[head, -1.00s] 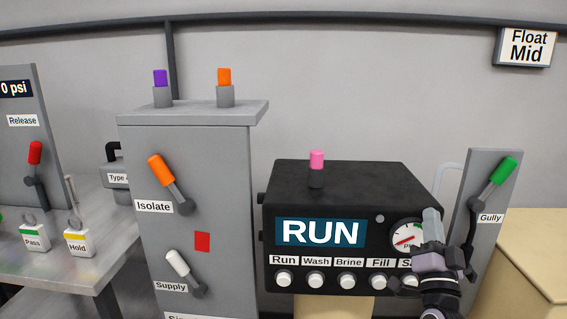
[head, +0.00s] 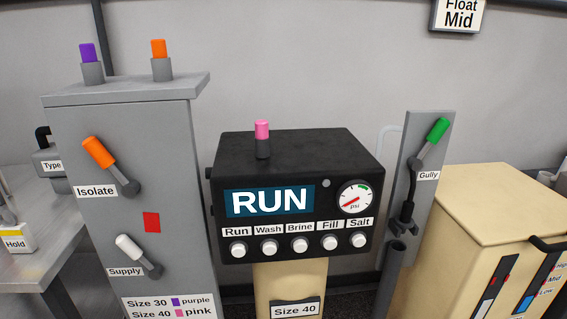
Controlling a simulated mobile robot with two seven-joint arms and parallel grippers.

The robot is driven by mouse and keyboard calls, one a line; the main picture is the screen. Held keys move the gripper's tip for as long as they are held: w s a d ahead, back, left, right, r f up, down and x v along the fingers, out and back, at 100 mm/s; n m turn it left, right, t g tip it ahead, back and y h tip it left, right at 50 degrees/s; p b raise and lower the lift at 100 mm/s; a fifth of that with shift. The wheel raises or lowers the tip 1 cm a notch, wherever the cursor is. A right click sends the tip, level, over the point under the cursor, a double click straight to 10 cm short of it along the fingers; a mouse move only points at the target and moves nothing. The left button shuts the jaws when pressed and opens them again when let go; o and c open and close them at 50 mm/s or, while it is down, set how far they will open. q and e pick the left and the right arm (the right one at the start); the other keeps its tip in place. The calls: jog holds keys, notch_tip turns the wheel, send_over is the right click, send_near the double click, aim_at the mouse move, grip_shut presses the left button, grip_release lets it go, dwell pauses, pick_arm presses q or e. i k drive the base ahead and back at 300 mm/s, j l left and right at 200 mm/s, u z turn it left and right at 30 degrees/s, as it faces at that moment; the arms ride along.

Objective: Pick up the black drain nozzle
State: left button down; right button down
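A small black curved piece (head: 407,215), which looks like the drain nozzle, is at the lower part of the grey Gully panel (head: 425,130). It is below the green-handled lever (head: 436,132) and just above the open top of a dark grey upright pipe (head: 393,265). I cannot tell whether it touches the pipe. Neither of my grippers is in the head view.
Left of the panel is a black control box (head: 290,145) reading RUN, on a cream post (head: 290,285). A grey cabinet (head: 170,130) with levers stands further left. A cream cabinet (head: 500,205) with a black handle (head: 548,244) stands at the right.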

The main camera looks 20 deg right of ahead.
aim_at(405, 221)
jog(key=z, duration=1.4)
